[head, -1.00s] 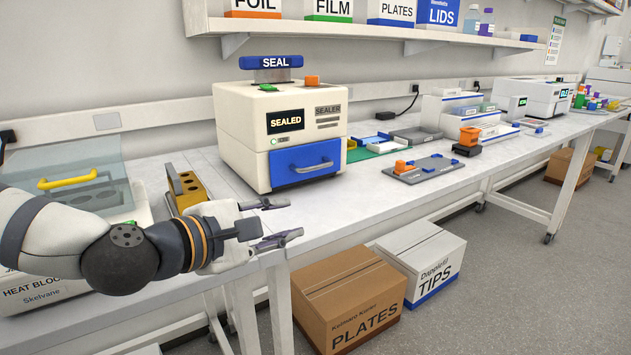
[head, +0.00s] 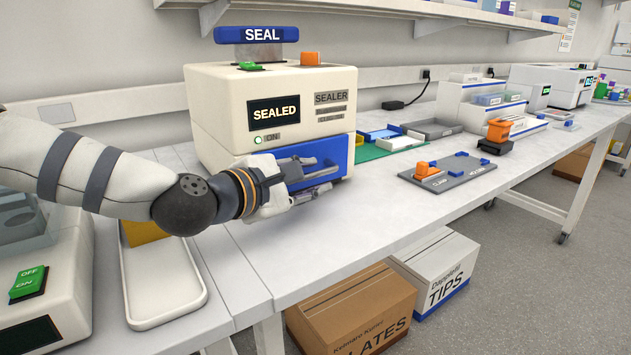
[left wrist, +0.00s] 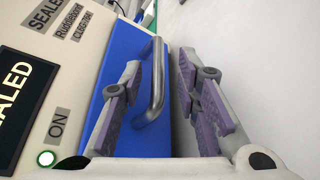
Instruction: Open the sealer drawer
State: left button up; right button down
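The cream sealer (head: 215,105) stands on the bench with "SEALED" on its display. Its blue drawer front (head: 342,155) looks flush with the body, so the drawer is shut. My left gripper (head: 322,176) is at the drawer front and hides much of it, including most of the handle. In the left wrist view, the grey bar handle (left wrist: 157,80) appears between the two spread fingers of the gripper (left wrist: 160,65), with gaps to both. The blue drawer front (left wrist: 125,55) shows behind the left finger. My right gripper is not in view.
A grey plate holder (head: 455,172) with orange and blue parts lies right of the sealer. A white tray (head: 160,285) and a device with a green switch (head: 28,284) are at the lower left. The bench before the drawer is clear.

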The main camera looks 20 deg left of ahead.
pick_arm(q)
jog(key=shift+x, duration=0.8)
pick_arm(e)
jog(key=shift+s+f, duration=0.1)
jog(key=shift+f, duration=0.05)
pick_arm(q)
jog(key=shift+r, duration=0.15)
jog(key=shift+c, duration=0.4)
grip_shut()
